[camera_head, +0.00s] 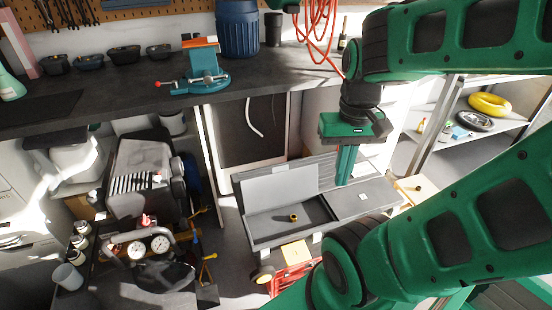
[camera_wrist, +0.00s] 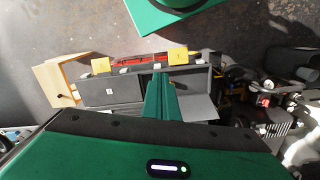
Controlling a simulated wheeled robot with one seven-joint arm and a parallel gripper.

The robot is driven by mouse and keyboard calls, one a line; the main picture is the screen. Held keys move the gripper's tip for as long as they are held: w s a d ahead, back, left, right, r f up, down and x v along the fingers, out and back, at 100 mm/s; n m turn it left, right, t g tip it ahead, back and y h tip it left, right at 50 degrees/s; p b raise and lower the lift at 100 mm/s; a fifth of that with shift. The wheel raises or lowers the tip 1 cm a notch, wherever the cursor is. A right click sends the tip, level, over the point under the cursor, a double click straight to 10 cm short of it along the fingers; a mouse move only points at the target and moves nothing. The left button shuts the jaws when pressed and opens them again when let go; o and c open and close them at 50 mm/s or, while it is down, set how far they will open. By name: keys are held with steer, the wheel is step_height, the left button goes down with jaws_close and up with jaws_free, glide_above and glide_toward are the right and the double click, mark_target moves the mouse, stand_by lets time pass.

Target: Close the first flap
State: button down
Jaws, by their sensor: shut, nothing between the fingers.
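A grey toolbox (camera_head: 262,240) stands below the workbench. Its left flap (camera_head: 280,186) is raised at the back, and the left compartment is open with a small yellow and black round item (camera_head: 293,217) inside. The right flap (camera_head: 372,200), with a small white square on it, lies flat over the right side; it also shows in the wrist view (camera_wrist: 112,92). The raised flap shows there too (camera_wrist: 195,108). My gripper (camera_head: 344,181) points down with its fingers together and empty, at the right flap's inner edge. I cannot tell whether the fingertips touch it.
The workbench (camera_head: 110,90) above carries a blue vise (camera_head: 205,70) and a dark blue bin (camera_head: 237,28). A compressor with gauges (camera_head: 150,245) stands to the left. A metal shelf (camera_head: 450,115) with a yellow ring (camera_head: 490,104) is at the right.

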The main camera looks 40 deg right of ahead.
steer(key=w+d+f+n+t, duration=0.1)
steer(key=w+f+n, duration=0.15)
steer(key=w, duration=1.25)
steer(key=w+d+f+n, duration=0.15)
steer(key=w+f, duration=0.25)
steer(key=w, duration=1)
step_height(320, 180, down, 9)
steer(key=s+m, duration=0.1)
steer(key=s, duration=0.1)
steer(key=shift+a, duration=0.2)
steer(key=shift+s, duration=0.1)
